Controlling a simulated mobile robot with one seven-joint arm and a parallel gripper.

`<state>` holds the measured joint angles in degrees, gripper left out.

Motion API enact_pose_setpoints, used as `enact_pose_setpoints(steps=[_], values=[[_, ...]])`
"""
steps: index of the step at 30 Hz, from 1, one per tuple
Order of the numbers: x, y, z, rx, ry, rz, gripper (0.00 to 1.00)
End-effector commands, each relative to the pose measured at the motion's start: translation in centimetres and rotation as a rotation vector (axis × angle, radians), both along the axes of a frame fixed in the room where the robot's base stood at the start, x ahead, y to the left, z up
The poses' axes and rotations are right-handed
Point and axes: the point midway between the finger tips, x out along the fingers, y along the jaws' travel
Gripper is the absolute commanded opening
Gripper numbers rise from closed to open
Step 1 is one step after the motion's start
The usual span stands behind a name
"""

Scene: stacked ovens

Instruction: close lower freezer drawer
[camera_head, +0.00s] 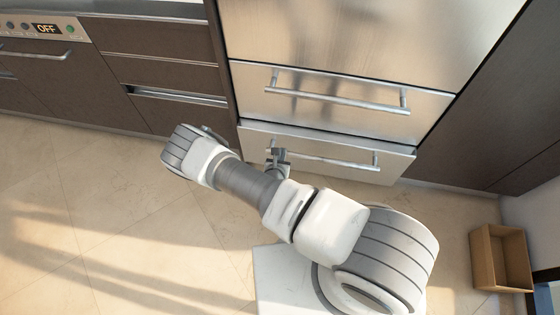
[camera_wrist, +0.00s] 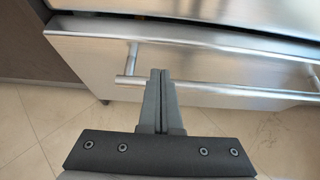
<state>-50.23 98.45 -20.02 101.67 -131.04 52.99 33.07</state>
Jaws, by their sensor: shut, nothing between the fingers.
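The lower freezer drawer (camera_head: 330,146) is a brushed steel front with a long bar handle (camera_head: 345,164), at the bottom of the steel freezer. Its top edge stands out a little from the body, with a dark gap above it in the wrist view (camera_wrist: 215,70). My gripper (camera_head: 277,155) is at the left end of this handle. In the wrist view, my gripper's fingers (camera_wrist: 160,75) are together and empty, just right of the handle's left post. I cannot tell whether they touch the handle or drawer front.
The upper freezer drawer (camera_head: 330,112) has its own bar handle (camera_head: 340,98) and looks shut. Dark cabinets (camera_head: 165,75) stand at the left. An open wooden box (camera_head: 500,258) sits on the floor at the right. The tiled floor (camera_head: 110,220) at the left is clear.

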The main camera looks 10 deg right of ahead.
Motion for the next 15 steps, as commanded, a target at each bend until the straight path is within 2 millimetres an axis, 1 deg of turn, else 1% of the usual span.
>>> enact_pose_setpoints(steps=[1, 2, 6, 10, 15], values=[[0.9, -0.3, -1.0, 0.001, -0.001, 0.000, 0.00], [1.4, -0.5, -1.3, -0.001, -0.001, -0.001, 0.00], [3.5, -1.2, -1.2, -0.001, -0.002, -0.001, 0.00], [4.8, -1.6, -1.1, 0.000, -0.001, -0.001, 0.00], [5.4, -1.8, -0.9, 0.000, 0.000, -0.001, 0.00]])
